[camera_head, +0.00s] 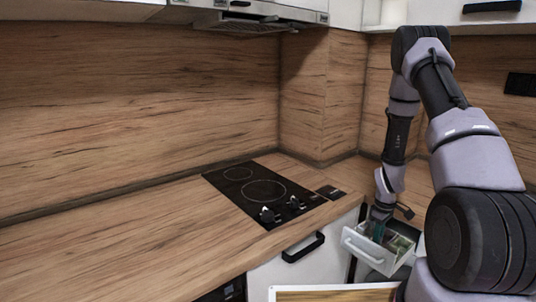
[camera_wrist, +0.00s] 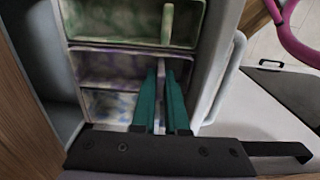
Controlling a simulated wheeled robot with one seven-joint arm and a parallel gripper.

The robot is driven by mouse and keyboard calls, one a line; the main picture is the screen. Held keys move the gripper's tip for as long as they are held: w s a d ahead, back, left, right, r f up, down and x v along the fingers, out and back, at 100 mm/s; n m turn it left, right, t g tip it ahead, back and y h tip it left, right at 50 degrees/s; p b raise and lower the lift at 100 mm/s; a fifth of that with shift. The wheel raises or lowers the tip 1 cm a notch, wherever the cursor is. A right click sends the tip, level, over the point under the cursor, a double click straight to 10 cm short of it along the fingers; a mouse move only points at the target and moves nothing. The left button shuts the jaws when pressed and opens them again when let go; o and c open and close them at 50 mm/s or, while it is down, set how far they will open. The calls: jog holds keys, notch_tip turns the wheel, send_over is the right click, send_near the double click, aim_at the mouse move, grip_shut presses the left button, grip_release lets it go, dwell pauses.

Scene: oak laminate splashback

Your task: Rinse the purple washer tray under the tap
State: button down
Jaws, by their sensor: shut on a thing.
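The washer tray (camera_head: 356,243) is a pulled-out, pale, drawer-like tray with a white front, low at the right of the head view. In the wrist view the tray (camera_wrist: 118,54) has several compartments with purple and greenish blotches. The tap is not in view.
A wooden counter (camera_head: 120,240) with a black hob (camera_head: 255,190) lies left of the tray. A white cabinet door with a black handle (camera_head: 303,247) is beside it. A pink hoop (camera_wrist: 293,35) shows at the right of the wrist view.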

jog(key=shift+r, duration=2.3)
jog(key=shift+r, duration=0.1)
jog(key=s+a+r, duration=0.1)
jog(key=a+r, duration=0.1)
jog(key=r, duration=0.1)
jog(key=s+a+r, duration=0.1)
jog(key=shift+s+a+r, duration=0.15)
jog(key=shift+s+r, duration=0.15)
jog(key=shift+r, duration=0.1)
dwell(0.5)
jog(key=shift+w, duration=0.1)
